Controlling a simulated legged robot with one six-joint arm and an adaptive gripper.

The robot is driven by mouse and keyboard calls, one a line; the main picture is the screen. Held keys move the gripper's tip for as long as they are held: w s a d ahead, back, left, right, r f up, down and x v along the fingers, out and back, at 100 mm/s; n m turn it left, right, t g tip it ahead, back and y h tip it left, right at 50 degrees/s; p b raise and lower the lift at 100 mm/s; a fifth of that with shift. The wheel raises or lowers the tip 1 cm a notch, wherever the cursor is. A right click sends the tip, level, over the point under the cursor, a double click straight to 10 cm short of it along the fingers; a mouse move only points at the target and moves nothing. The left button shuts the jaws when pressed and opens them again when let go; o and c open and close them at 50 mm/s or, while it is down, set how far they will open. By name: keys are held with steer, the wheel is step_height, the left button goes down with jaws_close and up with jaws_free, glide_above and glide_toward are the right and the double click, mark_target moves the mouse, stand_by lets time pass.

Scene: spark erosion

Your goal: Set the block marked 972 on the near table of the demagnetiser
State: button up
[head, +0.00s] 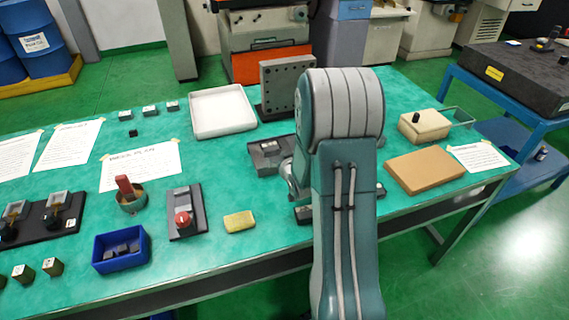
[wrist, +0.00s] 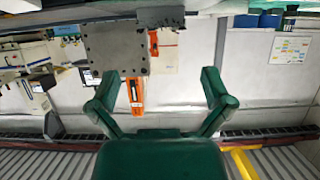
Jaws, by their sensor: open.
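In the head view, small grey blocks with pale marked tops stand at the back left of the bench, one of them here (head: 150,111). Brass-coloured blocks with dark marks stand at the front left, one of them here (head: 52,266). The marks are too small to read, so I cannot tell which block is 972. A dark low fixture with a grey part (head: 268,152) sits mid-bench, partly behind my arm. I cannot tell whether it is the demagnetiser. In the wrist view my gripper (wrist: 158,76) is open and empty, with no block near its fingers. My arm hides it in the head view.
A white tray (head: 222,134), an upright drilled plate (head: 262,112), a red-button box (head: 187,224), a yellow block (head: 239,221), a blue bin (head: 96,240) and a brown slab (head: 424,170) occupy the green bench. The wrist view also shows the drilled plate (wrist: 112,50).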

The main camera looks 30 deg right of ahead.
steer(key=s+a+r+n+g, duration=0.1)
steer(key=s+a+r+g, duration=0.1)
steer(key=s+a+r, duration=0.35)
steer(key=s+a+r+g, duration=0.1)
steer(key=s+a+r, duration=0.2)
steer(key=a+r, duration=0.5)
steer(key=s+a+r+g+y, duration=0.1)
steer(key=s+a+r, duration=0.1)
steer(key=s, duration=0.5)
steer(key=s+a+r+n+g+y, duration=0.1)
steer(key=s+a+r+g, duration=0.1)
steer(key=s+a, duration=0.2)
steer(key=s+a+r+g+y, duration=0.1)
steer(key=s+a+r, duration=0.1)
steer(key=s, duration=0.7)
steer(key=shift+s+a+n, duration=0.4)
steer(key=shift+a, duration=0.2)
